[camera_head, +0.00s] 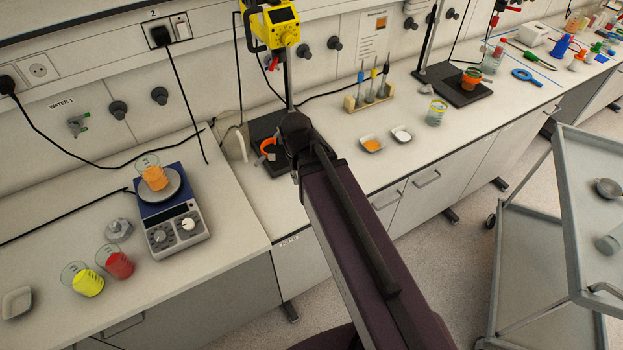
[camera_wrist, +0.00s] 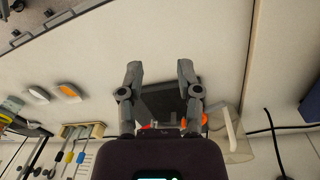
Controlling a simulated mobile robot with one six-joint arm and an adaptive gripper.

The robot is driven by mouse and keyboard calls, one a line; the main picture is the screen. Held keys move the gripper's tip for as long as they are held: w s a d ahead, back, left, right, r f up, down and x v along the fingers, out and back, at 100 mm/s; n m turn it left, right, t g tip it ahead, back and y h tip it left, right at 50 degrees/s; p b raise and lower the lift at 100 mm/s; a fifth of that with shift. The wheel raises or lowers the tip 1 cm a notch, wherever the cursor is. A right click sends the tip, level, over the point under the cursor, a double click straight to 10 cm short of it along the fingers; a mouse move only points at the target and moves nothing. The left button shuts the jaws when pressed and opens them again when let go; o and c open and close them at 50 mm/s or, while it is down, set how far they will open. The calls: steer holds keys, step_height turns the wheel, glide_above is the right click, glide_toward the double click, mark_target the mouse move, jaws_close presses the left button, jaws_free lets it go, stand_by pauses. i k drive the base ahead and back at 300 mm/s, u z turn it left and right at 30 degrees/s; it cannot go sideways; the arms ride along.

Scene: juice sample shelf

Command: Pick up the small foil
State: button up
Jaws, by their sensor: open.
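A crumpled silvery lump that looks like foil (camera_head: 118,230) lies on the left bench, left of the scale, in the head view. A smaller grey lump (camera_head: 426,89) lies farther back on the right bench by a dark stand base; I cannot tell for sure whether it is foil. My gripper (camera_wrist: 160,72) is open and empty in the wrist view, its two fingers apart above the bench near a dark stand base (camera_wrist: 160,100). In the head view my arm hides much of the gripper. Neither lump is identifiable in the wrist view.
A scale (camera_head: 178,222) bears a beaker with orange contents (camera_head: 154,176). Yellow (camera_head: 87,282) and red (camera_head: 117,262) beakers stand at front left. Orange (camera_head: 371,144) and white (camera_head: 401,134) sample dishes lie right of my arm. A cart (camera_head: 571,240) stands at right.

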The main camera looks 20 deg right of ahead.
mark_target(119, 230)
steer(key=u, duration=4.3)
steer(key=i, duration=0.05)
steer(key=z, duration=2.85)
